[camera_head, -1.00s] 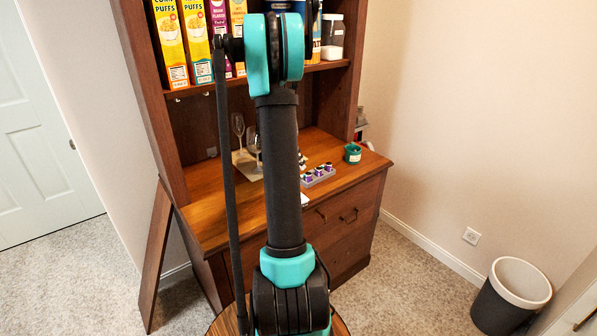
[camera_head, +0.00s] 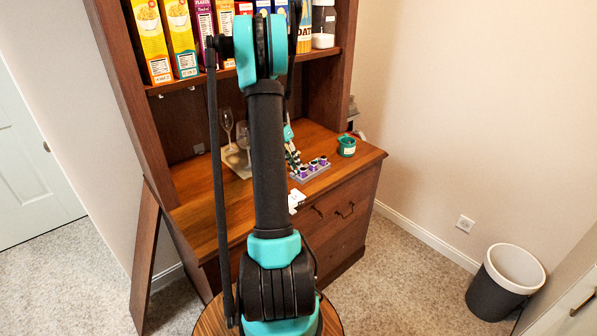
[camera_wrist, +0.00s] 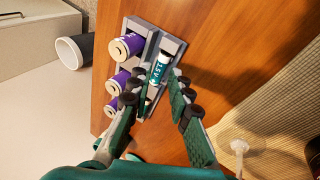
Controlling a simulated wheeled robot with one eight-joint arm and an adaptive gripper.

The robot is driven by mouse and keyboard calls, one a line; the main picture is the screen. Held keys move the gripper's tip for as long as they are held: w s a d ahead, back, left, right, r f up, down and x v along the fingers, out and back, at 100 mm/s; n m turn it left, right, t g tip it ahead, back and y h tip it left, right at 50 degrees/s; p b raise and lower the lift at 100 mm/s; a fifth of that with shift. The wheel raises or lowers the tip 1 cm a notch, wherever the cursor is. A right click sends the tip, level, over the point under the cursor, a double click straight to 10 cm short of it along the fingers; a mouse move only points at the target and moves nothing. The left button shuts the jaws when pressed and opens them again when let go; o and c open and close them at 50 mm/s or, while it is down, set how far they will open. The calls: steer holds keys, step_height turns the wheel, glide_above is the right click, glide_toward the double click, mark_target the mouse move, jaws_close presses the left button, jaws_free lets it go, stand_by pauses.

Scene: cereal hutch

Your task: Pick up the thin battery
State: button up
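The thin battery (camera_wrist: 161,70) is white and teal with "1.5V" lettering. It stands in the right row of a grey holder (camera_wrist: 172,45) in the wrist view. My gripper (camera_wrist: 154,92) is open, with one dark green finger on each side of the battery's lower part. I cannot tell whether the fingers touch it. In the head view, my gripper (camera_head: 293,158) is at the left side of the holder (camera_head: 312,173), behind my arm. The thin battery cannot be made out there.
Several thick purple batteries (camera_wrist: 126,46) fill the holder's left row, close to my left finger. Wine glasses (camera_head: 243,135) stand on a mat to the left. Cereal boxes (camera_head: 152,42) line the shelf above.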

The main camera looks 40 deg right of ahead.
steer(key=shift+s+d+f, duration=0.1)
steer(key=shift+s+f, duration=0.05)
steer(key=shift+f, duration=0.25)
jaws_close()
steer(key=shift+r, duration=0.1)
steer(key=shift+r, duration=0.45)
steer(key=shift+a+r, duration=0.25)
steer(key=shift+r, duration=0.4)
steer(key=shift+a+r, duration=0.25)
steer(key=shift+r, duration=0.35)
steer(key=a, duration=0.5)
steer(key=s+a, duration=0.1)
steer(key=a, duration=1.1)
steer(key=shift+s, duration=0.2)
